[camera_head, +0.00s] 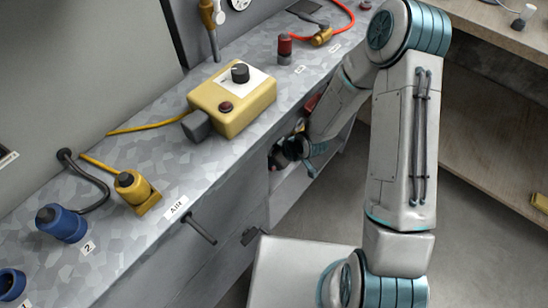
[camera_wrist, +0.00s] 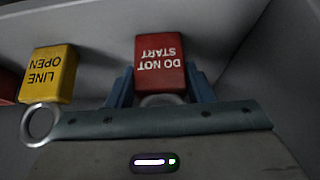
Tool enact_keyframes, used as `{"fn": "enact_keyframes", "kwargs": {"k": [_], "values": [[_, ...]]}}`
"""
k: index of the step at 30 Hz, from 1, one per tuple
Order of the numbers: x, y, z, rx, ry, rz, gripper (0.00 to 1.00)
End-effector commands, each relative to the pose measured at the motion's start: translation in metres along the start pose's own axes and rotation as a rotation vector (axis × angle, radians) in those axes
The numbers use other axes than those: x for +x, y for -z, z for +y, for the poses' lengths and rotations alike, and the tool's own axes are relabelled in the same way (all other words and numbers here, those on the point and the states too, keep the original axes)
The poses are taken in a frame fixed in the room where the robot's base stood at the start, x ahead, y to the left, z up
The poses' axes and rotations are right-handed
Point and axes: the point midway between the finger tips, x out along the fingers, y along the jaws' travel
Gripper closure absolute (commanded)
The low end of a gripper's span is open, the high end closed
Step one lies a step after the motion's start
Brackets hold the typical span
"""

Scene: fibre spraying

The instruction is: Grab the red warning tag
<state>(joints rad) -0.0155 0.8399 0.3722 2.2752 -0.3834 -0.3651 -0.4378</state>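The red warning tag (camera_wrist: 160,62) is a block reading "DO NOT START", upside down in the wrist view. A metal ring shows partly below it. My gripper (camera_wrist: 160,84) has its two blue fingers on either side of the tag. No clear gap shows between fingers and tag, but the inner finger faces are hidden, so I cannot tell whether they press on it.
A yellow "LINE OPEN" tag (camera_wrist: 48,75) with a metal ring lies left of the red tag. Part of another red thing (camera_wrist: 9,86) shows at the left edge. Grey walls stand close around. The bench (camera_head: 100,250) above carries a yellow control box (camera_head: 225,112) and connectors.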

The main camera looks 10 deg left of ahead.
Motion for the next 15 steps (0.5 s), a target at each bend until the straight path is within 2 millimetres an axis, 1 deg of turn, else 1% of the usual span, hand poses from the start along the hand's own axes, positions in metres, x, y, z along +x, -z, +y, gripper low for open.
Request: {"fn": "enact_keyframes", "kwargs": {"k": [10,15], "values": [[-0.0013,0.001,0.0001,0.0,0.0,0.001,0.77],[-0.0098,0.0065,0.0006,0.0,-0.002,0.002,0.77]]}}
